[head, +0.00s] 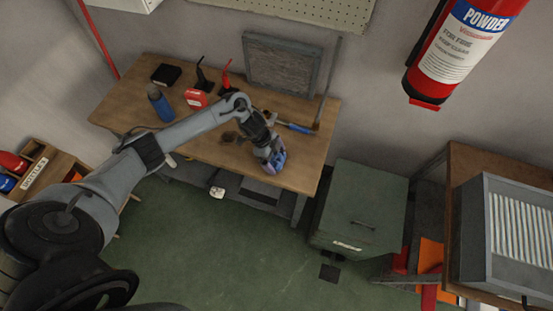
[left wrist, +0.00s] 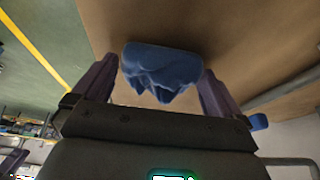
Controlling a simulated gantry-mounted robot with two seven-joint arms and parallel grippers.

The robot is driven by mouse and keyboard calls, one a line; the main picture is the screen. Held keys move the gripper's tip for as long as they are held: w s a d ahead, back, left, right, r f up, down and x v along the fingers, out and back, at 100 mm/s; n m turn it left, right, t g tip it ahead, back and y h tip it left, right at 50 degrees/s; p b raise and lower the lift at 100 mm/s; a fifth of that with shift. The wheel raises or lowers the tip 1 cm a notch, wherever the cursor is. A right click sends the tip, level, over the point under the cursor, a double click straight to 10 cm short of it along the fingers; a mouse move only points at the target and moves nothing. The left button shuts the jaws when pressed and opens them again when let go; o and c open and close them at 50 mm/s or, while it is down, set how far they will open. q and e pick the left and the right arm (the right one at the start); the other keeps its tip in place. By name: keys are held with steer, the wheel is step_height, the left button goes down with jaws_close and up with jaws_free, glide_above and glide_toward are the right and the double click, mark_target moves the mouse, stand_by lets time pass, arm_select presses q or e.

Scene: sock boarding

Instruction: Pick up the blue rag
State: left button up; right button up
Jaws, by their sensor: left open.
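The blue rag (left wrist: 160,68) is a crumpled blue cloth on the brown wooden tabletop (left wrist: 240,25). In the left wrist view it sits between the two fingers of my left gripper (left wrist: 158,76), which is open. The fingers stand on either side of the rag, close to it; I cannot tell whether they touch it. In the head view my left gripper (head: 270,150) is low over the front right part of the workbench (head: 305,170), with a bit of the rag (head: 278,160) showing at the fingers. My right gripper is not in view.
A blue-handled tool (head: 298,127) lies just right of the gripper. A blue bottle (head: 160,105), a red container (head: 196,98) and a black box (head: 166,75) stand at the bench's left. A grey framed panel (head: 283,65) stands behind. A green cabinet (head: 360,205) is at the right.

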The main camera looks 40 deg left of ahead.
mark_target(279, 157)
arm_select(q)
steer(key=shift+c, duration=0.2)
steer(key=c, duration=0.7)
steer(key=shift+o, duration=0.2)
steer(key=shift+r, duration=0.1)
steer(key=shift+r, duration=0.7)
step_height(279, 157, up, 3)
steer(key=shift+f+p, duration=0.1)
steer(key=shift+p, duration=0.3)
steer(key=d+r, duration=0.2)
steer(key=d, duration=0.2)
steer(key=d+r+p, duration=0.1)
steer(key=d+r, duration=0.1)
steer(key=d, duration=0.1)
steer(key=d+r, duration=0.2)
steer(key=d, duration=0.2)
steer(key=shift+d+r, duration=0.35)
